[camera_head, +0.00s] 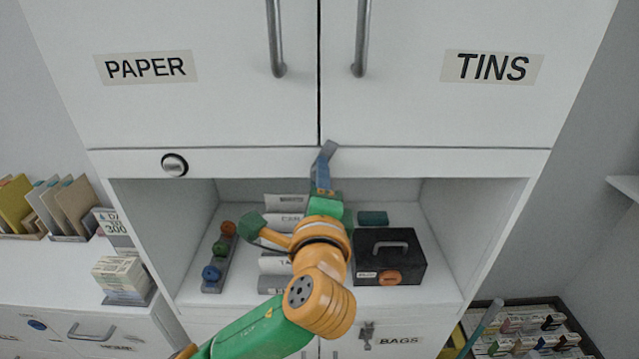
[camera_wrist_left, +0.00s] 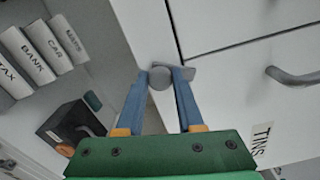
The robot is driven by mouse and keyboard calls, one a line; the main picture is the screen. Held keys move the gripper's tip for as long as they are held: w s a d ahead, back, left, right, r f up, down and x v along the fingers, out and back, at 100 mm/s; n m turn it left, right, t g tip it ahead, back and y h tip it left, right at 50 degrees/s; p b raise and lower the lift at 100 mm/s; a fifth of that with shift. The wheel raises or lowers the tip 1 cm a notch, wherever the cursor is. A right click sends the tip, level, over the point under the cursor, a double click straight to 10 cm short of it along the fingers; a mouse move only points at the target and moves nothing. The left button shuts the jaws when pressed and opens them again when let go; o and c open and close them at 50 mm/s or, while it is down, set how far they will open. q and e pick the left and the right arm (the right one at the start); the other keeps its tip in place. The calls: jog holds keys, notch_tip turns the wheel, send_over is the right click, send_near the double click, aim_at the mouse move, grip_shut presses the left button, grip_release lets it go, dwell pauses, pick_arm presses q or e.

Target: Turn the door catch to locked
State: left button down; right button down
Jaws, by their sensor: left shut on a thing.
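The door catch (camera_head: 329,149) is a grey bar at the bottom of the seam between the two upper doors, tilted in the head view. In the left wrist view its round grey knob (camera_wrist_left: 160,78) sits between the fingertips, with a flat grey plate (camera_wrist_left: 184,73) beside it against the door. My left gripper (camera_head: 322,168) has blue fingers and is shut on the catch; it also shows in the left wrist view (camera_wrist_left: 162,85). The gripper and arm partly hide the catch in the head view. My right gripper is not in view.
The PAPER door (camera_head: 220,105) and TINS door (camera_head: 430,110) look closed, with vertical handles. A round knob (camera_head: 174,164) is on the rail at left. The open shelf below holds binders (camera_head: 285,222), a black box (camera_head: 389,258) and a rack of coloured knobs (camera_head: 219,258).

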pick_arm(q)
jog(key=n+b, duration=0.1)
jog(key=n, duration=0.4)
jog(key=shift+n, duration=0.4)
dwell(0.4)
jog(key=c, duration=0.5)
grip_release()
jog(key=shift+c, duration=0.2)
jog(key=s+b, duration=0.2)
jog(key=s, duration=0.5)
jog(key=shift+b, duration=0.4)
